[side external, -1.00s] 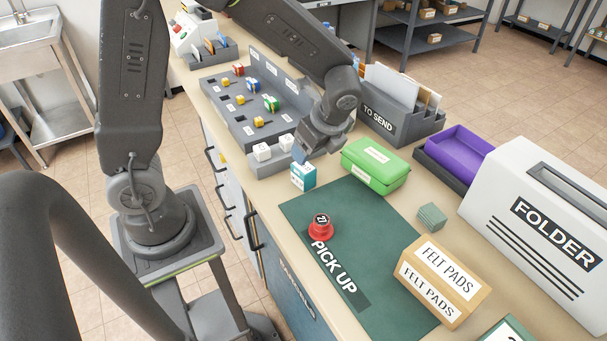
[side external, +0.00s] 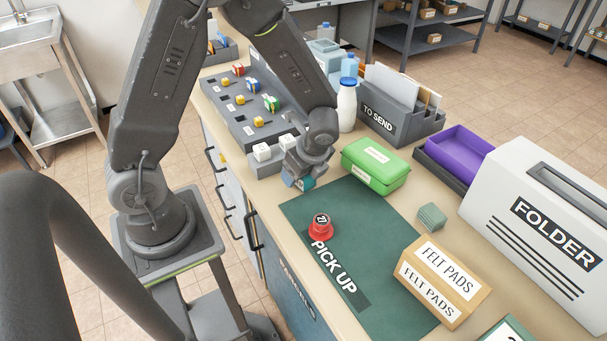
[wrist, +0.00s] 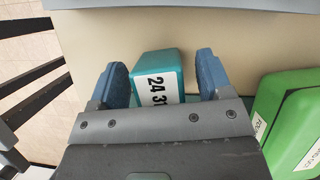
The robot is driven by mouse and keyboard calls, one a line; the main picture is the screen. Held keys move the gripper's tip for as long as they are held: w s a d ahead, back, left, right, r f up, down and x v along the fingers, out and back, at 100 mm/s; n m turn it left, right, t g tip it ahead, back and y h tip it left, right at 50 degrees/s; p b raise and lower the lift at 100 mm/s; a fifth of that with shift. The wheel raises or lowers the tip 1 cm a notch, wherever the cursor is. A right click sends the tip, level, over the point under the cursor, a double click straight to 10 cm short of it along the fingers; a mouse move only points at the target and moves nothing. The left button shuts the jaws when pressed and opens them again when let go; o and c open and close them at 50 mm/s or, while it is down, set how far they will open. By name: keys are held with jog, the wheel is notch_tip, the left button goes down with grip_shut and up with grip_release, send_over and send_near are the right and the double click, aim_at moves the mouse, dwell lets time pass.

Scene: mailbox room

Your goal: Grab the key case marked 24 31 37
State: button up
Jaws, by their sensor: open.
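The teal key case (wrist: 158,68) stands between the two blue fingertips of my gripper (wrist: 160,78) in the wrist view. Its white label reads "24 31", and the rest of the label is hidden behind the gripper body. My gripper is open, with a gap on each side of the case. In the side view my gripper (side external: 298,180) is low over the counter, and only a small teal part of the case (side external: 308,184) shows past it.
A green box (side external: 375,165) stands close to the right of my gripper. A grey rack (side external: 240,110) with small white and coloured blocks is just behind. A red piece (side external: 321,227) marked 21 sits on the dark green PICK UP mat (side external: 375,240).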

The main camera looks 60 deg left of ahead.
jog(key=shift+c, duration=0.2)
jog(key=c, duration=1)
jog(key=shift+r, duration=0.1)
